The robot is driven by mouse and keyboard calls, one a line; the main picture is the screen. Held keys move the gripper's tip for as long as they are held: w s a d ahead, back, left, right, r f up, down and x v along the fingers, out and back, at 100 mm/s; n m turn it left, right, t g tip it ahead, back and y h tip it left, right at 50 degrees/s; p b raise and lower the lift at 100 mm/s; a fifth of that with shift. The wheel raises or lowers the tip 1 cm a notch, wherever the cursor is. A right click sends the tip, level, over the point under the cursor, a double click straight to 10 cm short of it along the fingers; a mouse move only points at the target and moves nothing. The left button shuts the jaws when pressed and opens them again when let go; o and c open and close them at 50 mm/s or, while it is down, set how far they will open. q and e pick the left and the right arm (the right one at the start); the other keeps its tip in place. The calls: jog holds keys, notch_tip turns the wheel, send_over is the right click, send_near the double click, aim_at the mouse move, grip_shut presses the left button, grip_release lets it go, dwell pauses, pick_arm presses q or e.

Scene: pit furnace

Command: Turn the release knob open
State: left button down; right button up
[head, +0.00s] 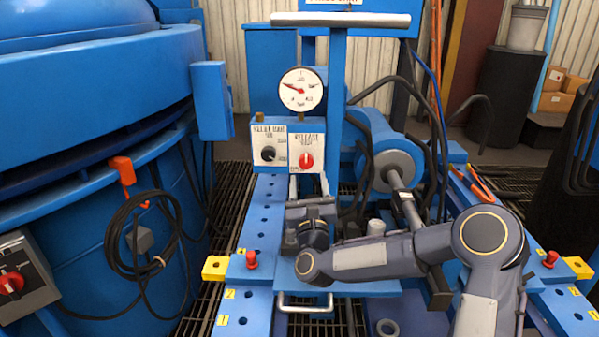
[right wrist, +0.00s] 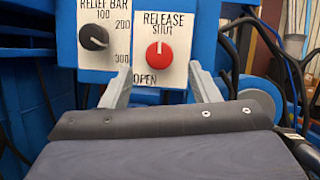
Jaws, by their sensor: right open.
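The red release knob (head: 306,161) sits on a white plate on the front of a blue block. In the right wrist view the knob (right wrist: 158,56) has its white pointer mark upward, toward SHUT. The word OPEN stands at the plate's lower left. My right gripper (head: 309,186) is just below and in front of the knob. Its two fingers (right wrist: 162,82) are spread, open and empty, below the knob to either side. They look apart from the knob, though the exact gap is hard to tell. My left gripper is not in view.
A black relief knob (head: 268,153) is just left of the red one. A pressure gauge (head: 301,89) stands above, and a metal handle bar (head: 341,19) crosses higher up. Black hoses and a blue cylinder (head: 385,165) are to the right. A cable coil (head: 143,240) hangs at left.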

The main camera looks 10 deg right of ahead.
aim_at(306, 164)
jog(key=x, duration=0.5)
jog(key=shift+w+r, duration=0.15)
jog(key=shift+w, duration=0.2)
jog(key=c, duration=1)
jog(key=shift+o, duration=0.2)
